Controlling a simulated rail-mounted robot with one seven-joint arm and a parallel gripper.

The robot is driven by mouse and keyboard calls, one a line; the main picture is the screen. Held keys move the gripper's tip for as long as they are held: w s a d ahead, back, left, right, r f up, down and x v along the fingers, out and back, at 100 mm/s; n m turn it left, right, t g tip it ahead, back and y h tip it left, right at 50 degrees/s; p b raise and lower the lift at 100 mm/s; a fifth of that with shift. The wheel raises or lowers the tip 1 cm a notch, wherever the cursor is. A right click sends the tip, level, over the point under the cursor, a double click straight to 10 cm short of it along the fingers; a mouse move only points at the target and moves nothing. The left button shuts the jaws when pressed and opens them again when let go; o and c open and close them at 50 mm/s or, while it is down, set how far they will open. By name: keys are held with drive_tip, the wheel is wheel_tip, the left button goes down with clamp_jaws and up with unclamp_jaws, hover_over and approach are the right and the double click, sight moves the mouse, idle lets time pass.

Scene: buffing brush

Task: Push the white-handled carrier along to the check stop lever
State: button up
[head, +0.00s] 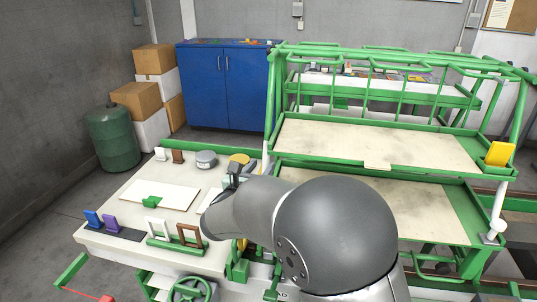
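A white open frame (147,228), which looks like a handle, stands upright at the front of the bench in a low green rail. A similar brown frame (180,233) stands just right of it. At the back of the bench are a smaller white upright piece (160,154) and a brown one (178,156). I cannot tell which white piece belongs to the carrier. I cannot pick out the check stop lever for certain. My gripper (233,178) is a dark shape over the bench's right side, mostly hidden behind my arm; its fingers are unclear.
Blue and purple upright pieces (100,221) stand at the bench's front left. A white plate with a green block (152,202) lies mid-bench. A grey round tin (206,159) and yellow disc (239,158) are behind. A green-framed rack (375,152) fills the right.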

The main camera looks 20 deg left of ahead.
sight(265, 163)
drive_tip(key=w, duration=0.4)
drive_tip(key=w+p, duration=0.1)
drive_tip(key=w, duration=0.1)
drive_tip(key=shift+w+d, duration=0.1)
drive_tip(key=shift+d, duration=0.15)
clamp_jaws()
